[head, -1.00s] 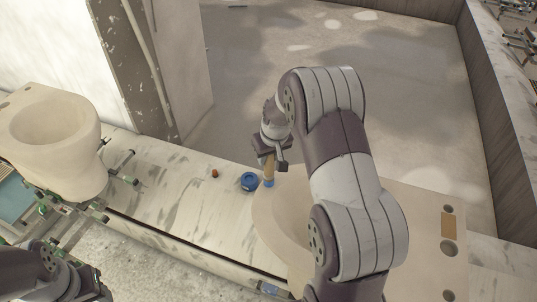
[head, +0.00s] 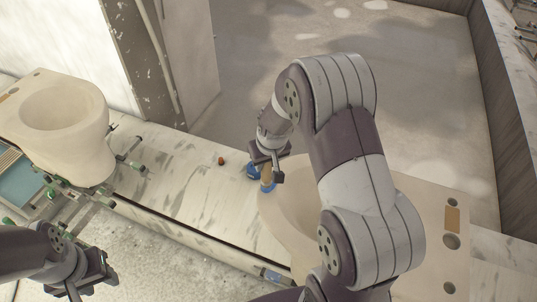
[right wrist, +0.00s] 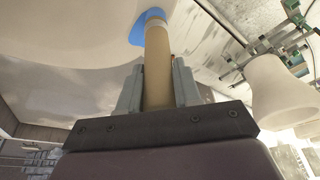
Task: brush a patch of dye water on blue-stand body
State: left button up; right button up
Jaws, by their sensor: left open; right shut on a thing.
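My right gripper (head: 267,160) is shut on a brush (head: 266,174) with a tan handle. The brush points down at the rim of the cream toilet-shaped body (head: 440,262) at the right. In the right wrist view the brush (right wrist: 157,65) reaches up to the pale surface of that body (right wrist: 60,30), with blue around its tip (right wrist: 138,33). I cannot tell how much of this blue is bristle and how much dye on the surface. My left gripper (head: 93,281) is open and empty at the lower left.
Another cream body (head: 60,125) stands at the left on a stand with green fittings (head: 92,200). A small reddish-brown object (head: 221,160) lies on the marble ledge (head: 170,185). A blue-marked fitting (head: 273,276) shows below the right body. The ledge between the bodies is mostly clear.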

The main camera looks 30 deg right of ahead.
jog(key=shift+s+a, duration=0.2)
jog(key=w+d+b, duration=0.1)
jog(key=w+d, duration=0.3)
jog(key=d, duration=0.1)
jog(key=shift+w+d, duration=0.2)
jog(key=shift+w, duration=0.05)
dwell(0.7)
jog(key=shift+f, duration=0.1)
jog(key=shift+s+a+f+p, duration=0.1)
jog(key=shift+s+a+p, duration=0.15)
jog(key=shift+s+a, duration=1.05)
jog(key=shift+s+a+f+p, duration=0.1)
jog(key=shift+s+a+p, duration=0.15)
jog(key=shift+s+a, duration=1)
jog(key=shift+w+a, duration=0.15)
jog(key=shift+r, duration=0.15)
